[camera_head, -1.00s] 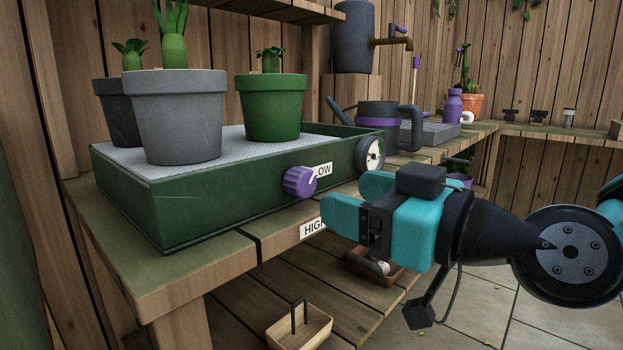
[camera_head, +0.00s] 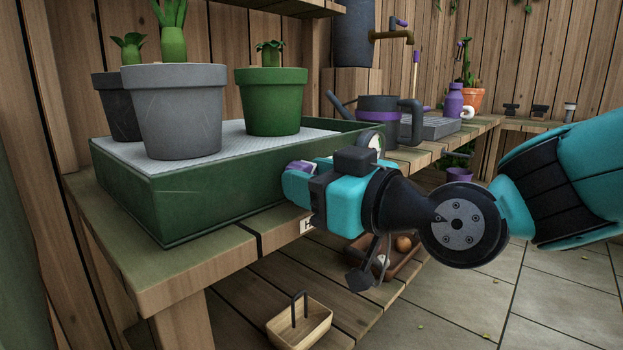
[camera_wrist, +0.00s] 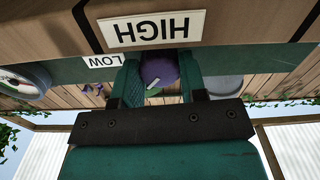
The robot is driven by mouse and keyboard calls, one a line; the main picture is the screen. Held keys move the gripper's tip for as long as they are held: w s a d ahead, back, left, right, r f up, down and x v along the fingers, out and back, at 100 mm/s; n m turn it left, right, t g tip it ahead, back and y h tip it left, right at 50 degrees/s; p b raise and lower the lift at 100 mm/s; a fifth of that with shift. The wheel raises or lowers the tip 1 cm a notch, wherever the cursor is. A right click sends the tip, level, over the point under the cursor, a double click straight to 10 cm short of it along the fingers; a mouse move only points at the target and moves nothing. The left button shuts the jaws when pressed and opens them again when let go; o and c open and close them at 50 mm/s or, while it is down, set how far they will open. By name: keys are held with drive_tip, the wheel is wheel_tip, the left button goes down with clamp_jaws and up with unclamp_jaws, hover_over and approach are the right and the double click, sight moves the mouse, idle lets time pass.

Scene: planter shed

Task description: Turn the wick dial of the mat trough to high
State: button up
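The purple wick dial (camera_head: 299,167) is on the front wall of the green mat trough (camera_head: 215,205). My gripper (camera_head: 298,181) is at the dial, with its teal fingers on either side of it. The dial also shows between the fingers in the wrist view (camera_wrist: 160,68), with a pale pointer mark. I cannot tell whether the fingers press on it. The HIGH label (camera_wrist: 155,29) and LOW label (camera_wrist: 101,62) appear upside down in the wrist view. In the head view my gripper hides LOW and most of HIGH (camera_head: 306,226).
Grey (camera_head: 175,115) and green (camera_head: 270,105) pots stand on the trough's mat. A round gauge (camera_head: 375,143) is at the trough's right end, partly behind my gripper. A watering can (camera_head: 380,115) stands beyond. A wooden basket (camera_head: 298,328) and a brown tray (camera_head: 405,262) sit below.

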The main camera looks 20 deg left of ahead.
drive_tip(key=shift+m, duration=0.3)
drive_tip(key=m+p, duration=0.1)
drive_tip(key=m, duration=0.2)
drive_tip(key=shift+r, duration=0.1)
drive_tip(key=shift+m+p, duration=0.7)
drive_tip(key=shift+m, duration=0.5)
drive_tip(key=o, duration=0.9)
